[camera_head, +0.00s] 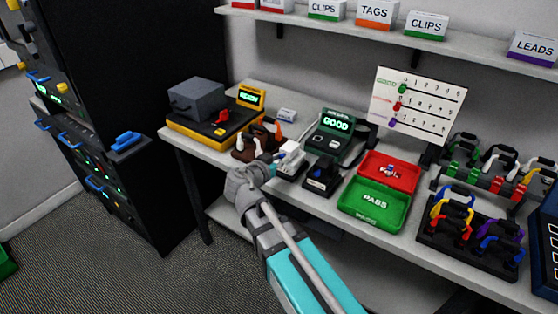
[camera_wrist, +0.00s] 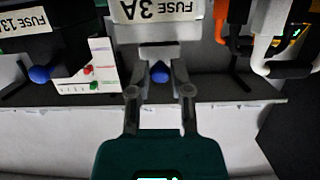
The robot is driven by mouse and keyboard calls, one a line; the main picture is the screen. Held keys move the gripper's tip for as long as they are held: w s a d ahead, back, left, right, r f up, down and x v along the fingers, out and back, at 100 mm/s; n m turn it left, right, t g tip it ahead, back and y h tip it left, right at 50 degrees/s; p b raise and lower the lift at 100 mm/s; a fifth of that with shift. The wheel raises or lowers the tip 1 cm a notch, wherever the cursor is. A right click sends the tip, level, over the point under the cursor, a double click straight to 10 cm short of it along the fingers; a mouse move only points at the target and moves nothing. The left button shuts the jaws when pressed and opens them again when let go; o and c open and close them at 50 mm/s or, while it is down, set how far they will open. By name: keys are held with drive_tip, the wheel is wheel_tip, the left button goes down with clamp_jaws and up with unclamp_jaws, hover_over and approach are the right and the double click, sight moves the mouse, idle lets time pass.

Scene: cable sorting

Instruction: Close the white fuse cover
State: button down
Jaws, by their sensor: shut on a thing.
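The white fuse holder (camera_head: 291,160) stands on the bench, between the brown cable rack and the black fuse holder. Its white cover, labelled "FUSE 3A" (camera_wrist: 158,11), fills the top middle of the wrist view, upside down. A blue knob (camera_wrist: 160,72) shows below the label, between my fingers. My gripper (camera_head: 274,161) reaches the front of the white holder, and its fingers (camera_wrist: 159,90) are shut on the cover's front part. The exact contact is partly hidden. I cannot tell how far the cover is tilted.
A black fuse holder (camera_head: 321,182) labelled "FUSE 13A" stands close on the right. A rack with orange and white cable handles (camera_head: 258,140) is close on the left. Behind is the "GOOD" tester (camera_head: 335,130). Red (camera_head: 388,172) and green (camera_head: 372,205) trays lie further right.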

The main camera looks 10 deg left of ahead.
drive_tip(key=shift+s+f+b, duration=0.15)
drive_tip(key=shift+f+b, duration=0.25)
drive_tip(key=shift+f, duration=0.2)
drive_tip(key=c, duration=0.6)
unclamp_jaws()
drive_tip(key=shift+o, duration=0.2)
drive_tip(key=shift+r, duration=0.1)
